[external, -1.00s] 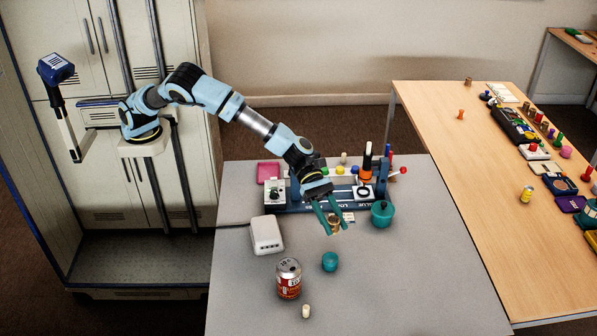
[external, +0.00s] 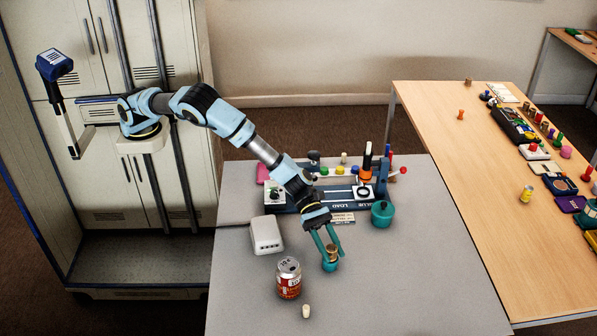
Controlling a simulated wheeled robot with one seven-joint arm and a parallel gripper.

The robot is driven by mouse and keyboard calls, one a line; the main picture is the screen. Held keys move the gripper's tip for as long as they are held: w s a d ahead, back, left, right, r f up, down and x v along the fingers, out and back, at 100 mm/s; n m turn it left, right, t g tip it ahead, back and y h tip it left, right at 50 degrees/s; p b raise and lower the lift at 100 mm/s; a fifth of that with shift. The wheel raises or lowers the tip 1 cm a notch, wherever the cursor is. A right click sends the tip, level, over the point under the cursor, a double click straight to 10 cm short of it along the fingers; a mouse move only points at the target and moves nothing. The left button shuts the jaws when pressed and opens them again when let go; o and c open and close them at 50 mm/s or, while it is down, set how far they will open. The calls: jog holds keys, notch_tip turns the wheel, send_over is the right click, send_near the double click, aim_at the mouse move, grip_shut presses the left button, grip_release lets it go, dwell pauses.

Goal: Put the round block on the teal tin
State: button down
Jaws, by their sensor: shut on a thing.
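My gripper (external: 331,257) has teal fingers and is shut on a small brown-gold round block (external: 332,252). It holds the block directly over the small teal tin (external: 330,267), which stands on the grey table. The block overlaps the tin's top in the picture; I cannot tell whether it touches the tin or is slightly above it. The fingers and block hide part of the tin's top.
A white box (external: 266,235) is at left. A teal lidded pot (external: 382,214) and a blue rack (external: 340,207) are behind. The table's right front is clear.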

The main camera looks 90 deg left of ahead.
aim_at(330, 246)
jog(key=shift+f, duration=0.2)
jog(key=shift+c, duration=2.3)
grip_release()
jog(key=shift+r, duration=0.1)
jog(key=shift+r, duration=0.2)
jog(key=v, duration=0.1)
jog(key=b+v, duration=0.1)
jog(key=v, duration=0.3)
jog(key=shift+r, duration=0.35)
notch_tip(330, 246, up, 6)
jog(key=b, duration=0.1)
jog(key=shift+r, duration=0.1)
